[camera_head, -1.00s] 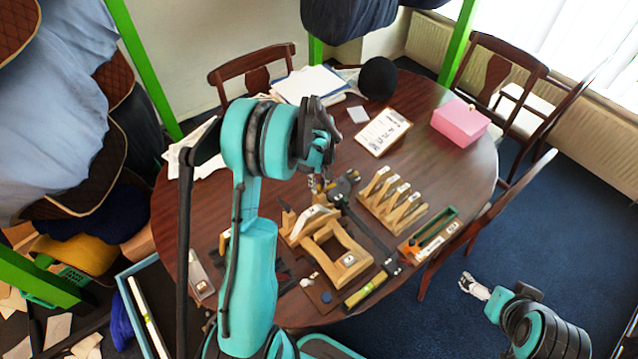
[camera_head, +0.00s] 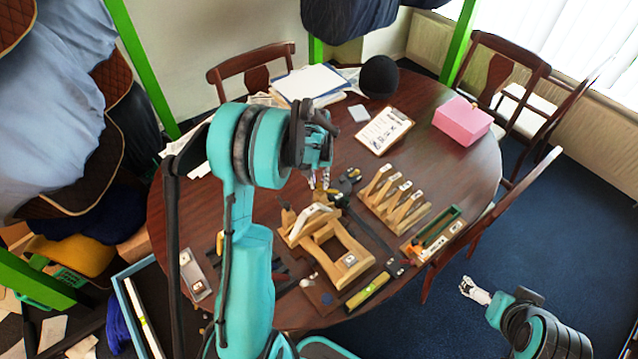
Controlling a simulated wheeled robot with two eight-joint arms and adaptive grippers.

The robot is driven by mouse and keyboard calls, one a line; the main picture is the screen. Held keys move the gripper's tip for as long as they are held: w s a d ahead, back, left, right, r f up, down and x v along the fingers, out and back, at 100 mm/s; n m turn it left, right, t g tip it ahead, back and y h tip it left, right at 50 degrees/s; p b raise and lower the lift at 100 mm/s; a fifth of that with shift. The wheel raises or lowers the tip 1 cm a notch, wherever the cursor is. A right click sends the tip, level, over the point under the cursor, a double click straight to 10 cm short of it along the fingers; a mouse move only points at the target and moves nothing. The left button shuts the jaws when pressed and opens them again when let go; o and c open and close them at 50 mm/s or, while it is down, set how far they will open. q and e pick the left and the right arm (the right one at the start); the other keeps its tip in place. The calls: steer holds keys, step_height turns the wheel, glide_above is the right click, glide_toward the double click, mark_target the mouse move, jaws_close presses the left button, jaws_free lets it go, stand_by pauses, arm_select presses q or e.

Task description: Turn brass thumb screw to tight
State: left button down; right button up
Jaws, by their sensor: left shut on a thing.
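My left gripper (camera_head: 319,180) hangs over the table behind the wooden frame (camera_head: 345,268), next to a dark tool with a yellow part (camera_head: 350,184). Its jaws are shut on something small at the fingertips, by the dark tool. The brass thumb screw appears to be there, but it is too small and too covered by the fingers to make out clearly. My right gripper (camera_head: 474,290) is away from the table at the lower right, over the blue carpet, with nothing visible in it. Its jaw gap is too small to judge.
A wooden rack with slanted slats (camera_head: 398,205) and a green-edged tray (camera_head: 437,234) stand right of the frame. A yellow level-like bar (camera_head: 368,291) lies in front. A clipboard (camera_head: 383,131), a pink box (camera_head: 462,121) and a black ball-shaped thing (camera_head: 379,77) are farther back.

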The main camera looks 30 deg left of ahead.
arm_select(q)
steer(key=m+b, duration=0.1)
steer(key=m, duration=0.3)
steer(key=shift+m, duration=0.3)
steer(key=m+b, duration=0.1)
steer(key=m, duration=0.3)
steer(key=shift+a+m+h, duration=0.1)
steer(key=shift+m+h, duration=0.2)
steer(key=m, duration=0.4)
steer(key=shift+b, duration=0.35)
steer(key=shift+m, duration=2.3)
steer(key=c, duration=1.3)
jaws_free()
steer(key=shift+c, duration=0.2)
